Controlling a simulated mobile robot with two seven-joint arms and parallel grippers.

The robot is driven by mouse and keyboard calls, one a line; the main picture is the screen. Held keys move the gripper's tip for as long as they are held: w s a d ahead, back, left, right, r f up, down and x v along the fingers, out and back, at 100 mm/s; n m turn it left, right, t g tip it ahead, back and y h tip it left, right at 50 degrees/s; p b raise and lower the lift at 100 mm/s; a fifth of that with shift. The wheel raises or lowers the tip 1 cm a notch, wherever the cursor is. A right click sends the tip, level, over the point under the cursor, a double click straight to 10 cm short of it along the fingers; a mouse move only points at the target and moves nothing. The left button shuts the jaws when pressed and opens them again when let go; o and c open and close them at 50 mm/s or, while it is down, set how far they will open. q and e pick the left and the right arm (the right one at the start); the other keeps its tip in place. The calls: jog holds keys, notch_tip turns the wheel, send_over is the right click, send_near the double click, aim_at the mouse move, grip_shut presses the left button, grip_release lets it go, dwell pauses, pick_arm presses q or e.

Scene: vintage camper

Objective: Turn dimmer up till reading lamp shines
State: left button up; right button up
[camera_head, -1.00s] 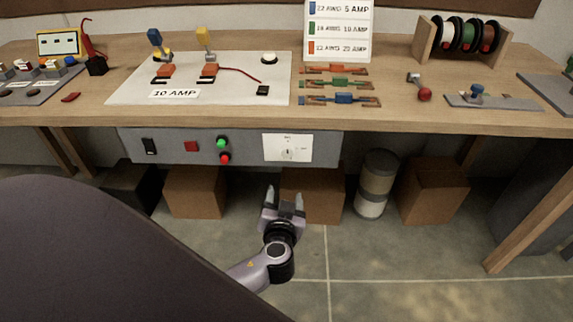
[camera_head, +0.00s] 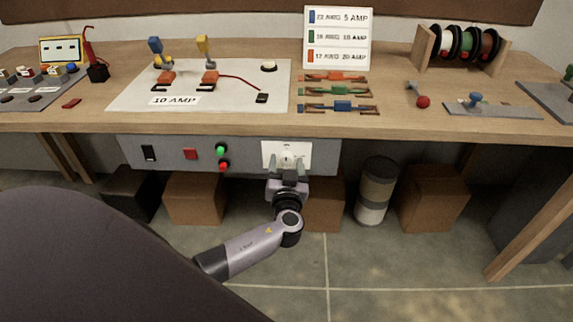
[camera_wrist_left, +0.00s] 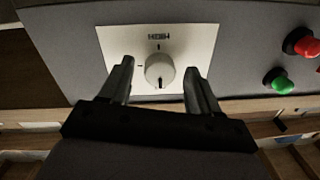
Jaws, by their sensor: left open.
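The dimmer knob (camera_wrist_left: 160,70) is a round white knob on a white plate (camera_wrist_left: 110,42), set in the grey panel under the bench top. In the head view the knob (camera_head: 288,157) shows small on its plate (camera_head: 270,147). My left gripper (camera_head: 287,164) is open, just in front of the plate. In the left wrist view its two fingers (camera_wrist_left: 160,82) stand on either side of the knob with gaps to it; I cannot tell whether the tips reach its depth. A round white fixture (camera_head: 269,66) stands on the board; I cannot tell whether it is the reading lamp.
The panel (camera_head: 240,155) also carries a green button (camera_head: 220,149), a red button (camera_head: 223,166) and a black switch (camera_head: 149,152). The bench's front edge (camera_head: 420,130) overhangs above my gripper. Boxes (camera_head: 195,199) and a canister (camera_head: 376,190) stand below.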

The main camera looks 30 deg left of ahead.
pick_arm(q)
jog(key=c, duration=1)
jog(key=shift+c, duration=0.2)
